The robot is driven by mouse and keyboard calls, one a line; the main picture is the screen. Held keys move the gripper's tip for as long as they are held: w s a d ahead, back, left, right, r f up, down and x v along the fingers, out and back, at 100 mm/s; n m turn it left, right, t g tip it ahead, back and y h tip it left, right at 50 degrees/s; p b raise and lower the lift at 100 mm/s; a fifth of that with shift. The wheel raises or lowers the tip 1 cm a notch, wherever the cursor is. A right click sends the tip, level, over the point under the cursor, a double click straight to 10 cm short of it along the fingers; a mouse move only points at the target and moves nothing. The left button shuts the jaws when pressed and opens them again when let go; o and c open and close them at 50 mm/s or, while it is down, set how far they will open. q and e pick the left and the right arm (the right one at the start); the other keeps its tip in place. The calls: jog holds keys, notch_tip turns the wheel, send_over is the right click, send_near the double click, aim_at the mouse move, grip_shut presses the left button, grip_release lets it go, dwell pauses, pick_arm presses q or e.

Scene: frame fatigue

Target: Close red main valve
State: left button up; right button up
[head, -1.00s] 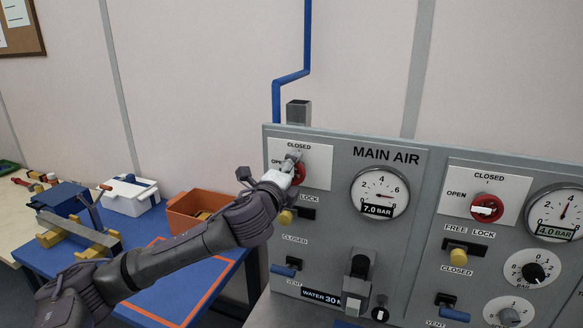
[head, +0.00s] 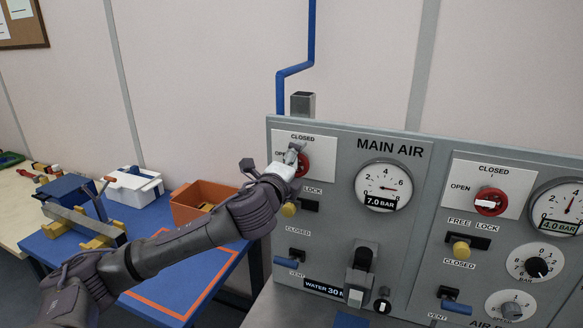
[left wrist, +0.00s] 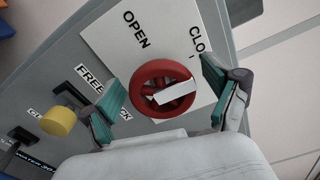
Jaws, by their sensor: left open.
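The red main valve (head: 303,165) is a round red wheel on a white plate marked CLOSED and OPEN, at the left of the grey panel. My left gripper (head: 294,154) is at this wheel and partly hides it in the head view. In the left wrist view, the red wheel (left wrist: 148,76) with a white pointer bar (left wrist: 175,95) lies between the two green-padded fingers of my left gripper (left wrist: 164,86). The fingers are spread, and a gap shows on each side of the wheel. The bar points to the right in that view. My right gripper is out of view.
A second red valve (head: 490,202) sits further right on the panel. A yellow knob (head: 289,209) is below the main valve, and the main air gauge (head: 384,187) is to its right. A blue table (head: 205,262) with an orange bin (head: 204,202) stands at the left.

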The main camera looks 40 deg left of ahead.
pick_arm(q)
jog(key=v, duration=1.2)
jog(key=shift+f, duration=0.1)
